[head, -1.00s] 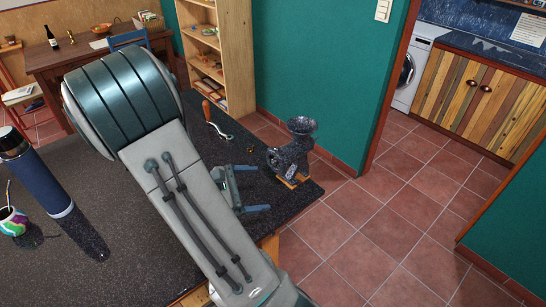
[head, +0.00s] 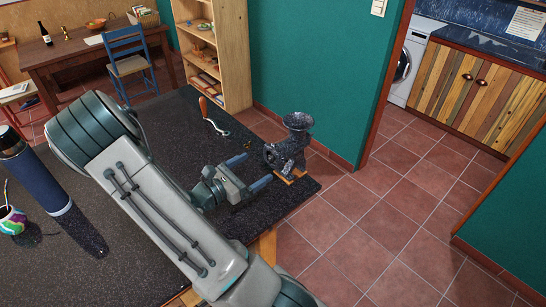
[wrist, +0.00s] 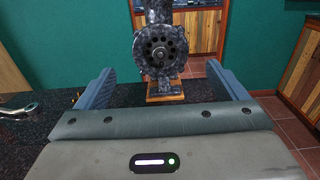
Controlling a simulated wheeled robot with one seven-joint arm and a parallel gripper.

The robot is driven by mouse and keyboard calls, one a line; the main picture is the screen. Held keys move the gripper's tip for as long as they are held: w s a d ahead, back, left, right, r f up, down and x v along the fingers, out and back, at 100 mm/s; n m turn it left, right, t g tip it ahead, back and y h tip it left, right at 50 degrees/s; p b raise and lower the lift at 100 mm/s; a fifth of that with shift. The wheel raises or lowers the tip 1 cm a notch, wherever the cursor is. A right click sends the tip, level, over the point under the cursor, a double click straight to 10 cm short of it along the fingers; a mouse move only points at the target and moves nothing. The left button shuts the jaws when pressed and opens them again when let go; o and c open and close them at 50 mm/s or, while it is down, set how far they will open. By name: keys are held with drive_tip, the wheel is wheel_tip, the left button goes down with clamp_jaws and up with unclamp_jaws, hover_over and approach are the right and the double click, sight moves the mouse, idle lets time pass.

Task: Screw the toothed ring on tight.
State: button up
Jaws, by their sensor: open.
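A dark speckled meat grinder (head: 297,135) stands at the table's right-hand corner. In the wrist view the toothed ring (wrist: 182,38) is at the front of the grinder, around a plate with several holes (wrist: 160,44). The ring faces my gripper and sits on the grinder's mouth; I cannot tell how tight it is. My gripper (head: 257,167) is open and empty, to the left of the grinder in the head view and pointing at it. In the wrist view its two fingers (wrist: 160,70) are spread wide on either side of the ring, short of it.
A crank with a reddish wooden handle (head: 204,106) lies on the dark tabletop (head: 165,105) behind my gripper. A dark blue flask (head: 38,180) and a colourful cup (head: 12,220) stand at the left. A wooden block (wrist: 165,91) is under the grinder.

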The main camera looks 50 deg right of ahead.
sight(269, 159)
drive_tip(key=shift+s+d+b, duration=0.2)
drive_tip(key=shift+d, duration=1.4)
drive_tip(key=shift+s+d+b, duration=0.15)
drive_tip(key=shift+s+d, duration=0.05)
drive_tip(key=shift+d, duration=1.35)
